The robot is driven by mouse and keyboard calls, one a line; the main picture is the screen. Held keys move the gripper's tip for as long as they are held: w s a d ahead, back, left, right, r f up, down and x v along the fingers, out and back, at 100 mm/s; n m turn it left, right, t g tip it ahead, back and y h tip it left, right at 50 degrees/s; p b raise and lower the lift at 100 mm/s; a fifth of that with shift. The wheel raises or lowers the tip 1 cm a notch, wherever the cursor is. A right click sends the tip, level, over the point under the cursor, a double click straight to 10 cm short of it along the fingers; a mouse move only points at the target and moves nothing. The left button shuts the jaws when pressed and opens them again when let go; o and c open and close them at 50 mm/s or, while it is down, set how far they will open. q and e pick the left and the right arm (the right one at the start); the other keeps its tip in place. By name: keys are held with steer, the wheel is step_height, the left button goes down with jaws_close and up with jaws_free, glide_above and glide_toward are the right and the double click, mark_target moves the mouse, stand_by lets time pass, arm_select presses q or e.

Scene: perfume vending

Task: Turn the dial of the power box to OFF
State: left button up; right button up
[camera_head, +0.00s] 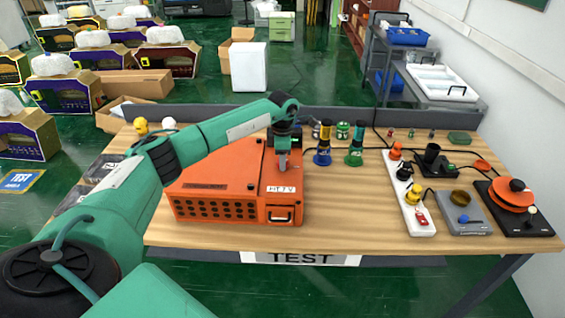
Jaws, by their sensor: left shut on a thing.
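My left gripper (282,165) points straight down over the right part of the box top and is shut on the dial there. The dial is mostly hidden by the gripper, so its setting cannot be read. My right gripper is not in view.
A white power strip (411,205) with colored plugs stands to the right. Beyond it are a grey device (463,212) and a black base with orange discs (511,196). The table's front middle is clear.

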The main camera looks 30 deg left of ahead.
arm_select(q)
steer(key=n+b, duration=0.1)
steer(key=n, duration=0.2)
steer(key=shift+n+b, duration=0.3)
steer(key=n+b, duration=0.1)
steer(key=n, duration=0.1)
steer(key=shift+n, duration=0.4)
steer(key=n, duration=0.3)
steer(key=shift+b, duration=0.35)
steer(key=shift+r+n, duration=0.1)
steer(key=shift+n, duration=1.5)
steer(key=shift+w, duration=0.1)
steer(key=o, duration=1)
